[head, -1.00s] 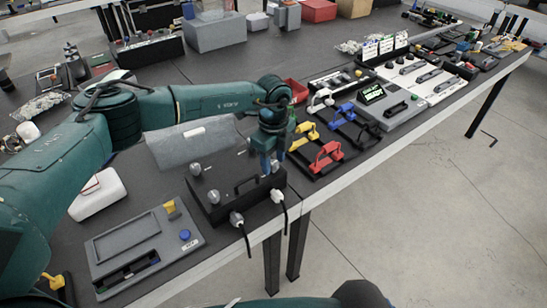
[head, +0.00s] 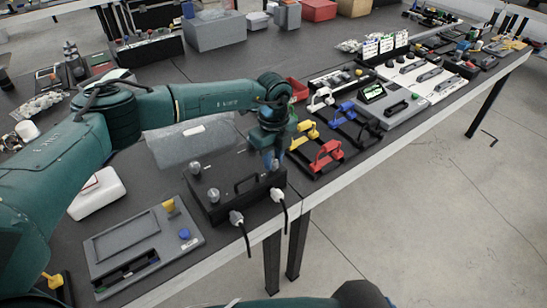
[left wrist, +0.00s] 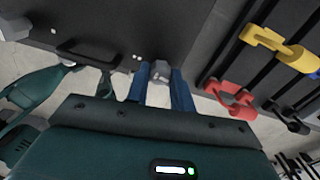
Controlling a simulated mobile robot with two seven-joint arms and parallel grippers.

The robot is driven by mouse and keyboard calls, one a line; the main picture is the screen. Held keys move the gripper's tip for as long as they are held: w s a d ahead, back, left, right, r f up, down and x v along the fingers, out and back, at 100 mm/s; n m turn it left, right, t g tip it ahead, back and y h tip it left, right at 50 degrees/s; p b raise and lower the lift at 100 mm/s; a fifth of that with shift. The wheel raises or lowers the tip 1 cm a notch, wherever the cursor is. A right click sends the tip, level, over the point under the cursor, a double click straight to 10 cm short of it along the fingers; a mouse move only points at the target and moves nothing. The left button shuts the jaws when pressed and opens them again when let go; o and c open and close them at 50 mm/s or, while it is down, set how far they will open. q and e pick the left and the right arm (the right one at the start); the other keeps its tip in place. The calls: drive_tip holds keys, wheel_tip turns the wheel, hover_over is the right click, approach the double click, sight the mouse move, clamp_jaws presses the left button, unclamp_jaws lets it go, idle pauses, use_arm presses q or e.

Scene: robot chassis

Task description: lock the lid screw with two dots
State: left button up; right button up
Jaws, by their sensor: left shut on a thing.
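The black box (head: 222,207) stands near the table's front edge. Two grey lid screws show in the head view, at its back left (head: 195,168) and front left (head: 213,195). My left gripper (head: 275,163) points down at the box's right end. In the left wrist view its blue fingers (left wrist: 161,84) are shut on a grey screw knob (left wrist: 160,70). Two small white dots (left wrist: 137,57) are on the lid beside this knob. Another grey screw (left wrist: 14,26) shows at the left, with a single white mark near it. My right gripper is not in view.
Two plugs with black cables (head: 237,218) stick out of the box's front. Red (head: 326,155), yellow and blue handled clamps stand just right. A grey panel (head: 140,245) lies left.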

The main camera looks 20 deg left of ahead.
use_arm(q)
drive_tip(key=shift+m+b, duration=0.3)
drive_tip(key=shift+m, duration=0.5)
drive_tip(key=shift+m+b, duration=0.4)
drive_tip(key=shift+m, duration=0.6)
drive_tip(key=m+b, duration=0.1)
drive_tip(key=m, duration=0.2)
drive_tip(key=shift+m, duration=0.3)
drive_tip(key=m+b, duration=0.2)
drive_tip(key=m, duration=0.1)
drive_tip(key=shift+m, duration=0.3)
drive_tip(key=m+b, duration=0.1)
drive_tip(key=m, duration=0.3)
drive_tip(key=shift+b, duration=0.3)
drive_tip(key=shift+m+b, duration=0.3)
drive_tip(key=shift+m, duration=0.5)
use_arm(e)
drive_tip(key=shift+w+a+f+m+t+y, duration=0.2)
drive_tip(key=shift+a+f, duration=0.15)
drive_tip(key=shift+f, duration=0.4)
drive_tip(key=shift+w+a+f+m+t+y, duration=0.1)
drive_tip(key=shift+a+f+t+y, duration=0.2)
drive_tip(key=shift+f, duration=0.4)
use_arm(q)
drive_tip(key=o, duration=1)
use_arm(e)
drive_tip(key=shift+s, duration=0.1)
